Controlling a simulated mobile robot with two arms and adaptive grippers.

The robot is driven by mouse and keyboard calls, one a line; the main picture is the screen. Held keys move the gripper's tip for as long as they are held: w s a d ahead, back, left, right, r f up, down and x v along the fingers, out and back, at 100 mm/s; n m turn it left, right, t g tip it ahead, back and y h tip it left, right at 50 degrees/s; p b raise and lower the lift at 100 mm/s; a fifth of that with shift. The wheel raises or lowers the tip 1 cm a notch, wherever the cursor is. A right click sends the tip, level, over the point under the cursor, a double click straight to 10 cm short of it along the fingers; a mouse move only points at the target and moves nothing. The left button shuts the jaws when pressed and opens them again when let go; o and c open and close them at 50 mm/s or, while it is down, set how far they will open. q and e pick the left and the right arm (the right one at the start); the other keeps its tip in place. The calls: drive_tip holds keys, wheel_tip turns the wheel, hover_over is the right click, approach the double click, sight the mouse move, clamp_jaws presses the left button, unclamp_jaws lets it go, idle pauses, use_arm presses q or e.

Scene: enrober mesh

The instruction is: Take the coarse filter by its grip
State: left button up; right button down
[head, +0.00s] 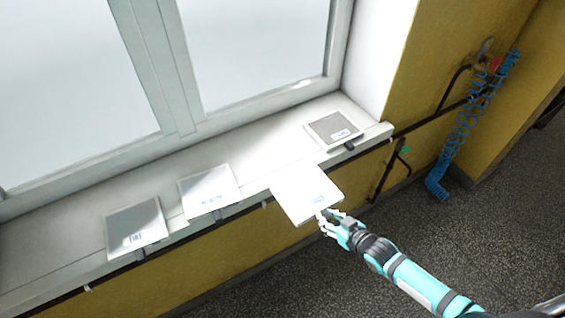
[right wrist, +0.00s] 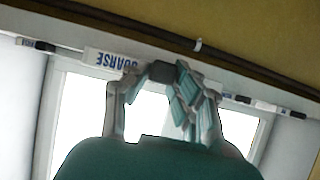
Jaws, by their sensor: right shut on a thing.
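The coarse filter (head: 302,188) is a flat white panel at the window sill, its near part reaching out past the sill's front edge. Its label is too small to read in the head view. In the right wrist view its edge (right wrist: 108,60) reads COARSE, upside down, beside a dark grip (right wrist: 160,71). My right gripper (head: 328,219) is at the panel's near corner, shut on that grip. Its fingers (right wrist: 158,82) stand on both sides of the grip in the wrist view. My left gripper is not in view.
On the sill (head: 262,163) lie other framed filters: one marked FINE (head: 135,225), a pale one (head: 208,188) and a grey one (head: 334,127), each with a dark grip at the front. A window stands behind. Blue coiled hose (head: 467,125) hangs at right; floor before the sill is open.

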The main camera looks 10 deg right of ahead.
drive_tip(key=s+d+p, duration=0.2)
drive_tip(key=s, duration=0.4)
drive_tip(key=shift+d, duration=0.2)
idle(0.4)
drive_tip(key=shift+w+r, duration=0.1)
